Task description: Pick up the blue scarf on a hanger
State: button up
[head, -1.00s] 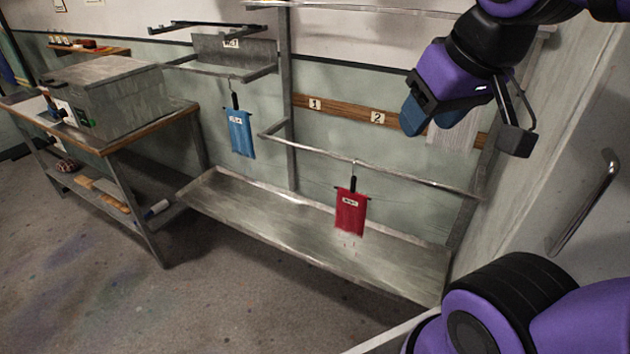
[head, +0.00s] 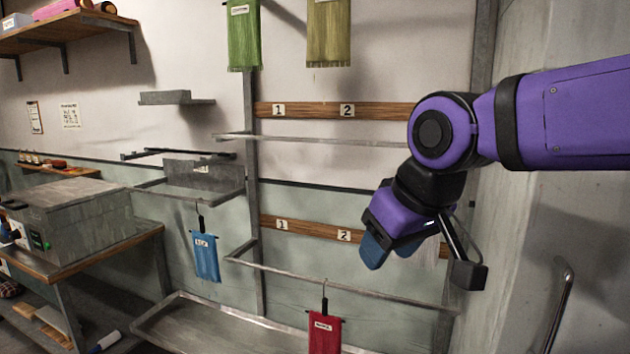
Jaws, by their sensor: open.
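The blue scarf on a hanger (head: 206,258) hangs by a hook below a small metal rack on the left side of the frame, with a white label near its top. My gripper (head: 420,267) is at the right, well apart from the blue scarf and to its right. It is open, with its fingers pointing downward, and nothing shows between them. A red scarf on a hanger (head: 324,334) hangs from the lower metal rail, between the blue scarf and my gripper. Its lower part is cut off by the frame.
The metal rail (head: 345,283) and frame post (head: 250,200) stand near the blue scarf. A metal trough (head: 215,333) lies below. A bench with a grey box (head: 75,217) is at the left. Green (head: 243,38) and olive (head: 328,35) scarves hang above. A door handle (head: 561,310) is at the right.

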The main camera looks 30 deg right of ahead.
aim_at(203, 244)
jog(key=i+j+u, duration=0.15)
jog(key=i+j, duration=0.15)
jog(key=i, duration=0.15)
jog(key=i+j+u, duration=0.1)
jog(key=i+j, duration=0.2)
jog(key=i, duration=0.15)
jog(key=i+j+u, duration=0.15)
jog(key=i, duration=0.3)
jog(key=i+j+u, duration=0.1)
jog(key=i+j, duration=0.15)
jog(key=i, duration=0.2)
